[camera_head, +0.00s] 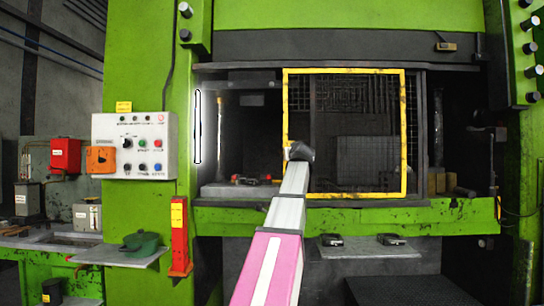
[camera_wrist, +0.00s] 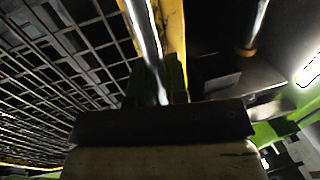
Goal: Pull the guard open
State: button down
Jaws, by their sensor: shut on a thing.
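The guard (camera_head: 352,120) is a dark mesh panel in a yellow frame. It covers the right part of the press opening, and the left part is uncovered. My gripper (camera_head: 293,150) is at the guard's left upright, with my arm partly in front of it. In the wrist view the guard's mesh (camera_wrist: 70,60) fills the left side, beside its yellow upright (camera_wrist: 174,28). A shiny bar handle (camera_wrist: 146,32) runs down between the fingers of my gripper (camera_wrist: 157,88), which is shut on it. The exact contact is dark and partly hidden.
A control panel (camera_head: 134,146) is on the green press column at left, above a red post (camera_head: 179,235). A shelf with a green cap (camera_head: 140,243) juts out there. A ledge with two dark pedals (camera_head: 370,246) is below the guard. Small parts lie in the opening.

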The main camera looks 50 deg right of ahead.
jog(key=s+d, duration=0.5)
jog(key=s, duration=0.1)
jog(key=shift+d, duration=0.2)
jog(key=shift+s, duration=0.1)
jog(key=c, duration=1.1)
grip_release()
jog(key=shift+c, duration=0.2)
jog(key=v, duration=1)
jog(key=shift+s+a, duration=0.25)
jog(key=shift+a, duration=0.05)
